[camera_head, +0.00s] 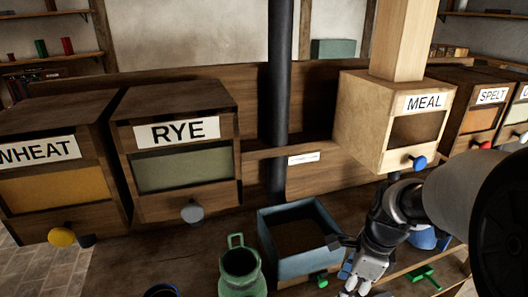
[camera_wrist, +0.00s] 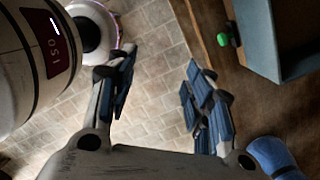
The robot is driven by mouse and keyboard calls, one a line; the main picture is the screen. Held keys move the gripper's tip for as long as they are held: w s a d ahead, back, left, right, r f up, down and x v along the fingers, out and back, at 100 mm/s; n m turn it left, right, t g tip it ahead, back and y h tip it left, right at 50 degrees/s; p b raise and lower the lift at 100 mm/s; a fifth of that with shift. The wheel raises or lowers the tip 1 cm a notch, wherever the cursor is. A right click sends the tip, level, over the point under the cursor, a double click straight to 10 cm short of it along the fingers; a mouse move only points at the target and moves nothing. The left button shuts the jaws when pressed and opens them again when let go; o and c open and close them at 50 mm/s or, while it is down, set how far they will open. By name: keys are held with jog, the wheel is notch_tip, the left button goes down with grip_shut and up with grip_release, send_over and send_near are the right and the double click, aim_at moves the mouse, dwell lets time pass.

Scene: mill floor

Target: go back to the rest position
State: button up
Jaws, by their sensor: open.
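My gripper (camera_head: 347,264) is at the lower right of the head view, by the front right corner of an open blue-grey bin (camera_head: 272,240). In the wrist view my gripper (camera_wrist: 162,80) has its two fingers spread apart, with only floor tiles visible between them. Nothing is held. The bin also shows in the wrist view (camera_wrist: 262,35) at the upper right, beside a green knob (camera_wrist: 223,39).
Wooden bins labelled WHEAT (camera_head: 52,190), RYE (camera_head: 187,191) and MEAL (camera_head: 354,112) line the back. A green jug (camera_head: 240,272) stands left of the open bin. A blue vessel (camera_head: 423,239) is partly hidden behind my arm. A dark post (camera_head: 279,80) rises behind.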

jog(key=s+a+r+n+t+h, duration=0.1)
jog(key=s+a+r+n+t, duration=0.1)
jog(key=s+r+n, duration=0.4)
jog(key=s+a+r+n+t, duration=0.2)
jog(key=s+r+n, duration=0.3)
jog(key=s+n, duration=0.4)
jog(key=a+n, duration=0.1)
jog(key=n, duration=0.6)
jog(key=shift+s+r+h, duration=0.35)
jog(key=shift+h, duration=0.05)
